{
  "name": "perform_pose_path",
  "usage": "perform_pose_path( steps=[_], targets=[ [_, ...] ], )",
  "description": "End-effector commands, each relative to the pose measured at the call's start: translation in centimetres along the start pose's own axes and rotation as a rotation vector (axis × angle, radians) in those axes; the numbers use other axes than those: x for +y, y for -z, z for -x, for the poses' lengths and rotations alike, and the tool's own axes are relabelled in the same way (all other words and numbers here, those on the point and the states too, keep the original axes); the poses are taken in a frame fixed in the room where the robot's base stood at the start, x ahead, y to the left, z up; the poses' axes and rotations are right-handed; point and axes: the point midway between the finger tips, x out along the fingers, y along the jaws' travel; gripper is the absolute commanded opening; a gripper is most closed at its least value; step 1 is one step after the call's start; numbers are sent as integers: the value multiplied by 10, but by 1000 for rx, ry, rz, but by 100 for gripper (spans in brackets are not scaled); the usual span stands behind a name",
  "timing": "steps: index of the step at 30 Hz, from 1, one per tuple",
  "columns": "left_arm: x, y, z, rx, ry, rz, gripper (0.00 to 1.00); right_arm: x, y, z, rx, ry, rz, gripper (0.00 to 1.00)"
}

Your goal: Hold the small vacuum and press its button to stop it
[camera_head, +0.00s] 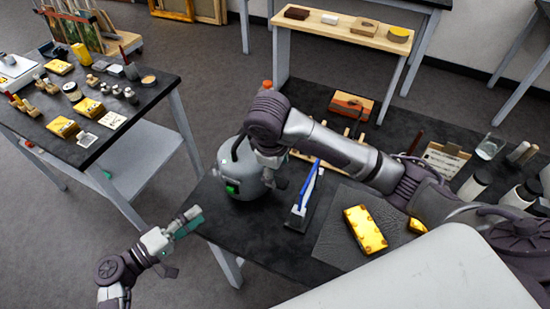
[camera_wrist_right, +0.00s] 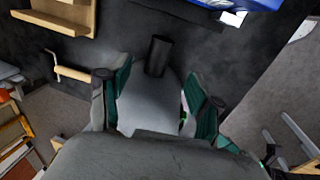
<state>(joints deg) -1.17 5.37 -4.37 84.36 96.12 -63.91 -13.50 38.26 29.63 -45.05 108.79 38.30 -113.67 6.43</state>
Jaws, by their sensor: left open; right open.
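The small vacuum (camera_head: 240,172) is a grey rounded canister with a dark hose, upright near the left corner of the dark table. A green button (camera_head: 232,187) shows on its front, facing the left side. My right gripper (camera_wrist_right: 158,100) is open, with its green-padded fingers on either side of the vacuum's grey body (camera_wrist_right: 148,98). I cannot tell whether they touch it. In the head view my right arm largely hides this gripper. My left gripper (camera_head: 188,222) is open and empty, off the table's left edge, below and left of the vacuum.
A blue-and-white tool (camera_head: 308,188) lies in a dark holder right of the vacuum. A gilt piece (camera_head: 365,229) lies on a grey mat (camera_head: 335,240). Another table (camera_head: 150,90) with jars and small blocks stands at left. Open floor lies between the tables.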

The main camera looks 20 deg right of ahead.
Motion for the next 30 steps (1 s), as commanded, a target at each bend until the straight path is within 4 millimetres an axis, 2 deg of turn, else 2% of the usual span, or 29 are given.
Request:
perform_pose_path(
  steps=[6,12,18,25,30],
  targets=[
    [0,0,0,0,0,0,42,2,-1,-43,-3,-3,-1,64],
    [0,0,0,0,0,0,42,1,0,-67,-2,-2,0,64],
    [0,0,0,0,0,0,42,1,0,-76,0,-4,0,64],
    [0,0,0,0,0,0,42,1,0,-77,0,-3,1,64],
    [0,0,0,0,0,0,42,1,0,-77,0,-3,1,37]
  ],
)
